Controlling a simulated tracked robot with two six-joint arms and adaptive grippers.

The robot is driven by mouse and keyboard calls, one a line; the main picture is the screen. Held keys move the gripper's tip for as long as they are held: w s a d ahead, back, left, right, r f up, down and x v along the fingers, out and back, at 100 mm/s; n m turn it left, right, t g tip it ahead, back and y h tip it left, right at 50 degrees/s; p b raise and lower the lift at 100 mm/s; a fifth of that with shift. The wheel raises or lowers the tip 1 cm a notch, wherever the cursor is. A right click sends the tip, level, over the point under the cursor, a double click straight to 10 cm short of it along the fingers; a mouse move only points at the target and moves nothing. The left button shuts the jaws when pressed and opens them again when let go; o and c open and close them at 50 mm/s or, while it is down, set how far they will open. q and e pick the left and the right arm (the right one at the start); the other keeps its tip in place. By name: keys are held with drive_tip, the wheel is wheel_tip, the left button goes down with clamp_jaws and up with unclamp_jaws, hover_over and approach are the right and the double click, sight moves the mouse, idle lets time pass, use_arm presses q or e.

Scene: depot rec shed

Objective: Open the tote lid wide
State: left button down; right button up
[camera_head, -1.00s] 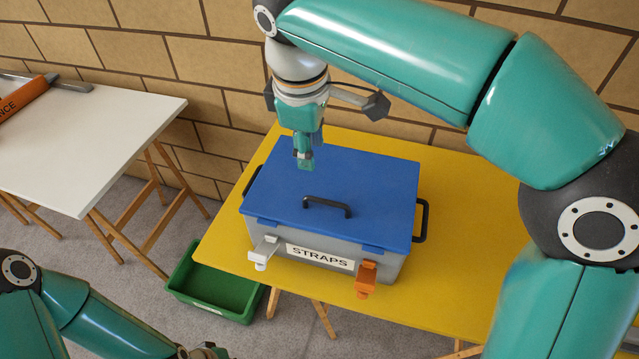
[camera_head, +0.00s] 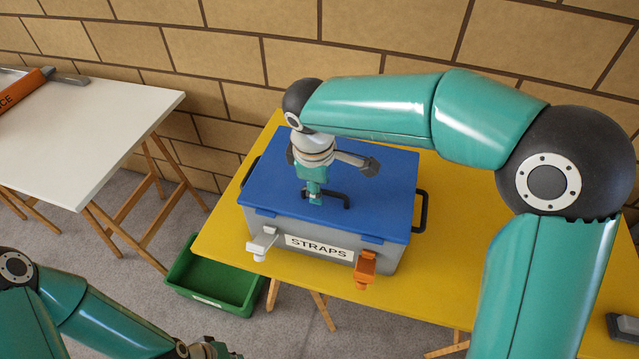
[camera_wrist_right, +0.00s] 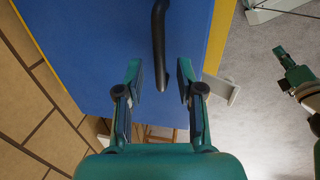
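The grey tote (camera_head: 385,256), labelled STRAPS, stands on the yellow table with its blue lid (camera_head: 375,180) lying flat on top. A dark handle (camera_head: 345,200) is on the lid, and it also shows in the right wrist view (camera_wrist_right: 158,30). A pale latch (camera_head: 262,243) and an orange latch (camera_head: 366,264) stick out at the tote's front. My right gripper (camera_head: 315,197) is just above the handle's left end.
The yellow table (camera_head: 455,225) has free room right of the tote. A green bin (camera_head: 215,285) is on the floor at the front left. A white table (camera_head: 90,135) stands at the left, and a brick wall (camera_head: 400,45) is close behind.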

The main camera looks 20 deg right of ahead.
drive_tip(key=shift+f, duration=0.1)
clamp_jaws()
idle(0.4)
